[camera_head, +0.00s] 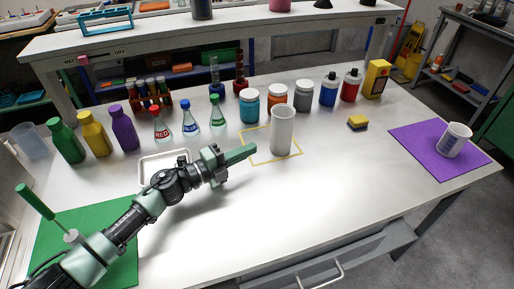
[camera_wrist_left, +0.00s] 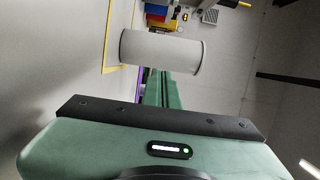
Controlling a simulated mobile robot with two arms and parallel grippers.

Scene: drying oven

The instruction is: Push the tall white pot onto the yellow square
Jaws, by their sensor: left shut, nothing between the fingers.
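The tall white pot (camera_head: 282,132) stands upright near the middle of the table. Its base appears to be within the yellow square (camera_head: 262,165), a thin outline on the table, towards its right part. I cannot tell exactly how the base sits against the lines. My left gripper (camera_head: 253,148) is shut and empty, low over the square's left part, pointing right at the pot. A small gap shows between fingertips and pot in the head view. In the left wrist view the pot (camera_wrist_left: 160,50) lies just beyond the fingers (camera_wrist_left: 160,88). My right gripper is out of view.
Bottles and lidded jars (camera_head: 250,105) stand in a row behind the pot. A white tray (camera_head: 148,180) lies behind my left arm.

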